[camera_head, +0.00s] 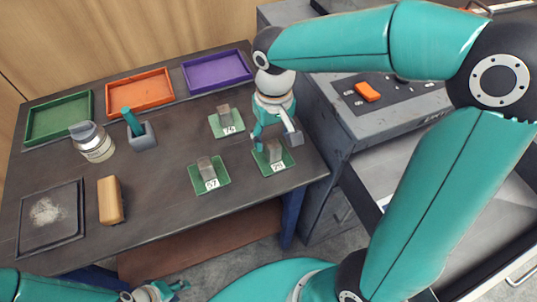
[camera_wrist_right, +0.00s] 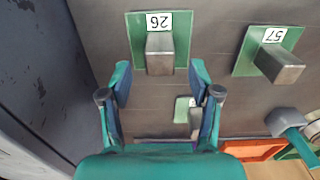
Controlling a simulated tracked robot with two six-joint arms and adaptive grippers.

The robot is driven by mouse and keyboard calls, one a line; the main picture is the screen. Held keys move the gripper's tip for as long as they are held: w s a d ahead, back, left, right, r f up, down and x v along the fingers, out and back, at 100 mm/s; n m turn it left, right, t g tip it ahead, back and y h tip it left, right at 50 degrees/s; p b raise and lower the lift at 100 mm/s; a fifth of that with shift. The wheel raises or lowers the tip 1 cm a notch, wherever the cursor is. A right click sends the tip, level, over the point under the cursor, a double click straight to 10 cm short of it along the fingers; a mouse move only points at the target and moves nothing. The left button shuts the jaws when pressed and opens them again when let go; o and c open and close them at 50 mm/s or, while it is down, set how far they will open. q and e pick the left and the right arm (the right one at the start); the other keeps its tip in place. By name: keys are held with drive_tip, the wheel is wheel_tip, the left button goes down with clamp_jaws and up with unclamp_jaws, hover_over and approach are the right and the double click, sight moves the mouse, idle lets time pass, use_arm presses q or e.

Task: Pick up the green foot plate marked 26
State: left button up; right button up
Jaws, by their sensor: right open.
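The green foot plate marked 26 (camera_head: 283,164) lies at the right front of the dark workbench, with a grey metal block standing on it. It also shows at the top of the right wrist view (camera_wrist_right: 137,32), with its label upside down. My right gripper (camera_head: 275,140) is open and empty, pointing down close to this plate. In the right wrist view the open fingers (camera_wrist_right: 160,74) are either side of the block's near end; their height relative to it is unclear. My left gripper (camera_head: 160,291) is at the bottom edge, away from the plates; its jaw opening is unclear.
A green plate marked 57 (camera_head: 197,184) and another green plate (camera_head: 216,124) are close by. Green (camera_head: 59,119), orange (camera_head: 139,91) and purple (camera_head: 217,71) trays line the back. A jar (camera_head: 94,146), brush (camera_head: 110,201) and dark tray (camera_head: 24,240) stand left. A grey machine (camera_head: 325,125) borders the right.

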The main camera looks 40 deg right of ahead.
sight(272, 143)
drive_tip(key=shift+f, duration=1.6)
drive_tip(key=shift+c, duration=0.3)
clamp_jaws()
drive_tip(key=shift+r, duration=0.1)
